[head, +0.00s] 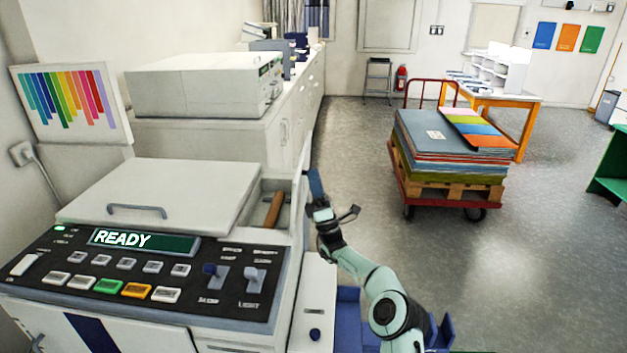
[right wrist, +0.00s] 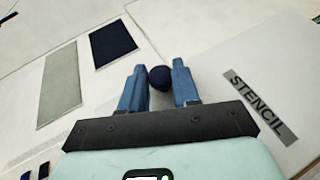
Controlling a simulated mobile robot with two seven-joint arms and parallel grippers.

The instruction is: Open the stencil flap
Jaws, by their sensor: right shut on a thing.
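The stencil flap is a white panel (right wrist: 225,55) with a dark "STENCIL" label (right wrist: 258,106) in the right wrist view. In the head view, a thin pale panel (head: 302,186) stands almost edge-on at the machine's right side, beside an open bay; it looks like the flap. My right gripper (head: 315,182) is at that panel. In the right wrist view its blue fingers (right wrist: 157,72) are shut on a round dark blue knob (right wrist: 159,79). The knob is hidden in the head view. My left gripper is not in view.
The printing machine's control panel (head: 140,270) reads "READY". A brown roller or handle (head: 274,211) lies in the open bay. A white ledge (head: 314,300) with a blue knob is below the gripper. A loaded cart (head: 448,193) stands farther back; the floor between is clear.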

